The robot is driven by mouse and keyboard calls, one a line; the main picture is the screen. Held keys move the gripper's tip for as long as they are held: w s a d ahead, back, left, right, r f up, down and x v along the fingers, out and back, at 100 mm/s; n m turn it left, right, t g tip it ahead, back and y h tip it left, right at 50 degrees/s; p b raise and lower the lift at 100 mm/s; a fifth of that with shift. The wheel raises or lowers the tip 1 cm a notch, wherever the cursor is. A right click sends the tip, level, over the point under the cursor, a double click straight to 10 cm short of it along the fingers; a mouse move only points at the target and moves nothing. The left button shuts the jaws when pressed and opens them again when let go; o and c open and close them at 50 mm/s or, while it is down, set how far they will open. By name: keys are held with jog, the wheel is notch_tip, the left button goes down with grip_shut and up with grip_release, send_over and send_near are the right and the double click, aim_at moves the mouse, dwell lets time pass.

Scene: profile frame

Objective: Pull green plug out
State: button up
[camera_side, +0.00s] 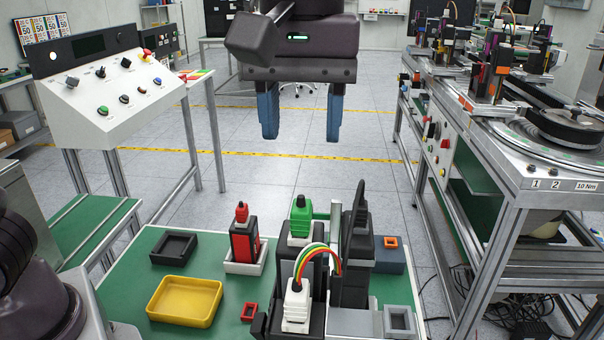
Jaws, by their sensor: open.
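The green plug (301,217) stands upright at the top of a black and white block (297,253) near the middle of the green work table. Its lower end is hidden in the white part below it. My gripper (302,130) hangs above and behind the table in the picture, with two blue fingers spread wide apart. It is open and empty, well above the green plug and not touching anything.
A red-topped black part (243,238) stands in a white holder left of the plug. A white connector (296,305) with coloured wires arching to a black part is in front. A tall black part (356,235) stands close right. A yellow tray (185,301) lies left.

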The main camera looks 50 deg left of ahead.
aim_at(302, 200)
notch_tip(302, 200, down, 10)
jog(key=shift+f, duration=0.1)
dwell(0.4)
grip_shut()
jog(key=shift+r, duration=0.3)
jog(key=shift+r, duration=0.75)
jog(key=shift+r, duration=0.1)
jog(key=shift+r, duration=1.4)
